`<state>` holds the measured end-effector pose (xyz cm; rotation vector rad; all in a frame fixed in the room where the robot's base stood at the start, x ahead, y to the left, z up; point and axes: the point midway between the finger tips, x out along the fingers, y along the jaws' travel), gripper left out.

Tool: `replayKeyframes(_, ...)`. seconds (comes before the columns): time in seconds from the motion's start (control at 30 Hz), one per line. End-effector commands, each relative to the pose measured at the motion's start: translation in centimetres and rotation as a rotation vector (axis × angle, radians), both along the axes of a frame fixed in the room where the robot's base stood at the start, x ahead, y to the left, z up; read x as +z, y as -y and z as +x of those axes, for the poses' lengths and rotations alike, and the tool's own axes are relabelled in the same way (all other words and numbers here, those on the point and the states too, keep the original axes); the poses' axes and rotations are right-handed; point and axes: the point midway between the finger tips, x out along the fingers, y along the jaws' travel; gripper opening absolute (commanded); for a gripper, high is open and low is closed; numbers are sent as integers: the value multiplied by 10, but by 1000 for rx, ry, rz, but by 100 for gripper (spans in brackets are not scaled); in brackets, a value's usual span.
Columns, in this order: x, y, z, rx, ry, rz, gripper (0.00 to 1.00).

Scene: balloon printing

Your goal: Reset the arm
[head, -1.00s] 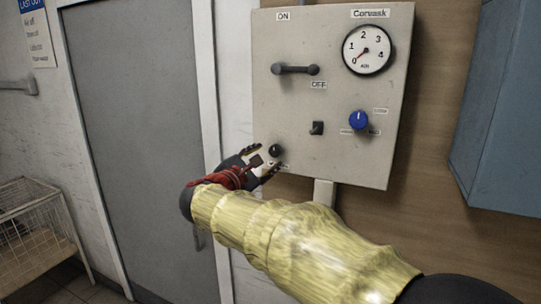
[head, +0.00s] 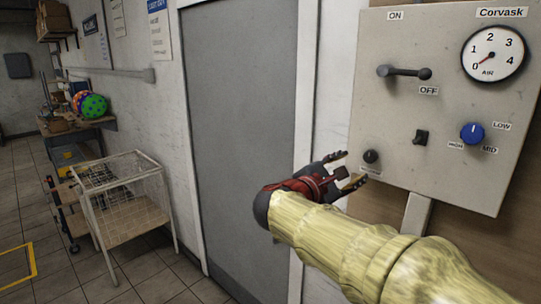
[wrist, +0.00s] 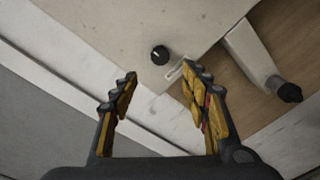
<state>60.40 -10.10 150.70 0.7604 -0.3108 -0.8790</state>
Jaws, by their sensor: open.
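My gripper (head: 350,172) is open and empty, held out in front of the lower left of a beige control panel (head: 390,130). My arm reaches in from the lower right in a yellow sleeve. A small black knob (head: 371,156) sits on the panel just right of the fingers. In the wrist view the knob (wrist: 160,55) lies beyond and between the two open fingers (wrist: 160,105), apart from them. The label by the knob is partly hidden by a finger in the head view.
The panel also carries a lever (head: 405,73), a gauge (head: 493,54) reading near 0, a switch (head: 421,137) and a blue dial (head: 472,133). A grey door (head: 240,130) stands left. A wire cart (head: 130,205) and a workbench (head: 80,128) are farther left. Floor between is clear.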

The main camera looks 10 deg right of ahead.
Motion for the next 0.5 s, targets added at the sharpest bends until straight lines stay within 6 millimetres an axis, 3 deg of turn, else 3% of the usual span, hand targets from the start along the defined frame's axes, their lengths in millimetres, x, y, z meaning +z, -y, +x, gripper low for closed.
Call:
replayKeyframes(0.07,-15,-2,1,0,20,78,47)
replayKeyframes(0.17,-61,-3,-9,-24,4,225,47)
replayKeyframes(0.23,-100,-7,-26,-61,-7,371,47)
replayKeyframes(0.4,-185,-20,-96,-211,10,773,47)
replayKeyframes(0.5,-224,-34,-142,-322,43,1003,47)
